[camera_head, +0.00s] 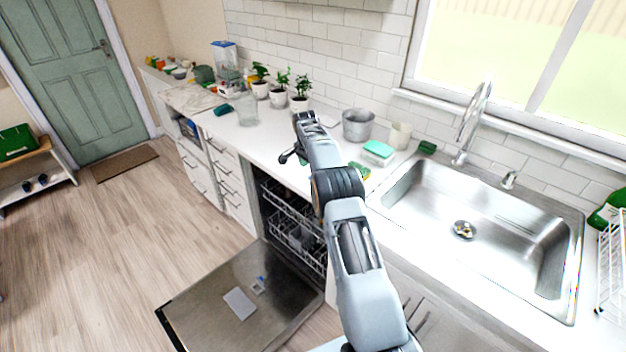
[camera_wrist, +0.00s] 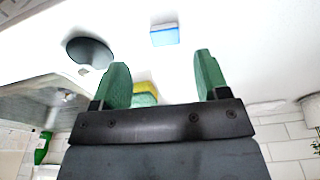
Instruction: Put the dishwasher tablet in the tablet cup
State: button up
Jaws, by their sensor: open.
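A small blue-and-white block (camera_wrist: 165,36), which looks like the dishwasher tablet, lies on the white counter in the wrist view. My gripper (camera_wrist: 160,64) is open, with nothing between its green fingers. The block shows beyond the gap between the fingertips, apart from them. I cannot make out the tablet in the head view, where my arm covers part of the counter. The dishwasher door (camera_head: 205,310) is folded down.
A dark oval object (camera_wrist: 90,52) and a yellow-green sponge (camera_wrist: 146,92) are near the gripper. The sink (camera_head: 480,230) is at the right.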

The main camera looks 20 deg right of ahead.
jog(key=f, duration=0.1)
jog(key=f+p, duration=0.1)
jog(key=w+f, duration=0.1)
jog(key=f, duration=0.1)
jog(key=shift+d+p, duration=0.3)
jog(key=shift+p, duration=0.05)
jog(key=shift+f, duration=0.75)
jog(key=c, duration=1.1)
jog(key=shift+r, duration=0.1)
